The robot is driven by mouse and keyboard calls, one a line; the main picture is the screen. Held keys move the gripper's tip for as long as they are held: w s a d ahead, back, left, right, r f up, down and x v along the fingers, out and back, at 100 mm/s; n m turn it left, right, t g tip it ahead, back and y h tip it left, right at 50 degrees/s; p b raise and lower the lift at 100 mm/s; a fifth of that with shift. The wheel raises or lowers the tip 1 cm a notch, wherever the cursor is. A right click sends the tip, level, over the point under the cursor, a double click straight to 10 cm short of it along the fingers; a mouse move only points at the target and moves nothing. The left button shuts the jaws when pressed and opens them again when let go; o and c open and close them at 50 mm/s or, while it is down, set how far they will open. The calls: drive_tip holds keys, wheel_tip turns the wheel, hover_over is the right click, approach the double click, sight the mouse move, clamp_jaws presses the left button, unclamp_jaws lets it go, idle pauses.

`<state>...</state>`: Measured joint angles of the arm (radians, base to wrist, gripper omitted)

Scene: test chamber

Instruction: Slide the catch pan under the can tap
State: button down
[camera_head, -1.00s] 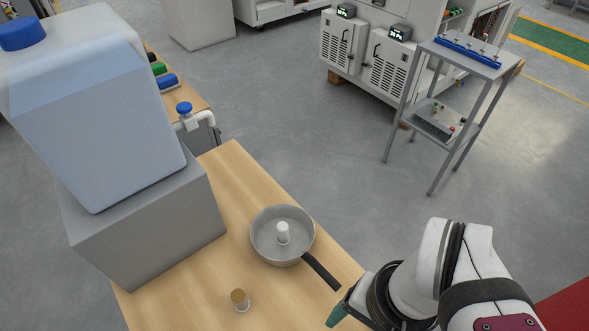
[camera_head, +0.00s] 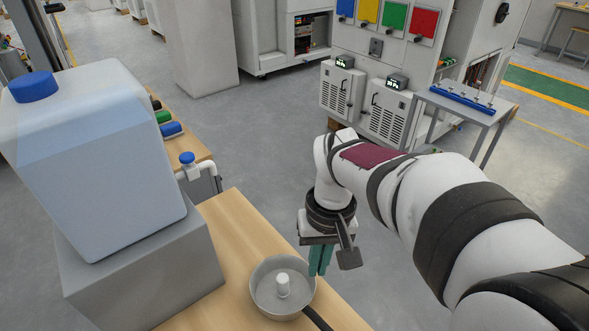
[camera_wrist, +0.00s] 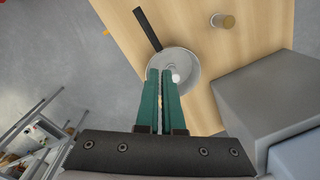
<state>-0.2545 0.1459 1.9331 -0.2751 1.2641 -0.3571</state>
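The catch pan (camera_head: 256,298) is a grey round pan with a black handle (camera_head: 318,321), on the wooden table. In the wrist view the pan (camera_wrist: 188,70) is just beyond my fingertips. The large pale blue can (camera_head: 100,165) with a blue cap stands on a grey block.
The grey block (camera_head: 150,270) fills the table's left part. A small brown-topped cylinder (camera_wrist: 222,21) stands on the table (camera_wrist: 258,30) near the pan. The table's edge is close to the pan. A grey stand (camera_head: 460,104) and cabinets are farther back.

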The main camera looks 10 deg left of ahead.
drive_tip(key=w+a+f+n, duration=0.6)
drive_tip(key=w+a+f, duration=0.4)
drive_tip(key=a, duration=0.1)
drive_tip(key=shift+h, duration=0.4)
drive_tip(key=f, duration=1)
drive_tip(key=shift+w+a+f, duration=0.1)
drive_tip(key=shift+w, duration=0.15)
drive_tip(key=w+a, duration=0.7)
drive_tip(key=shift+w+a, duration=0.15)
drive_tip(key=shift+a, duration=0.05)
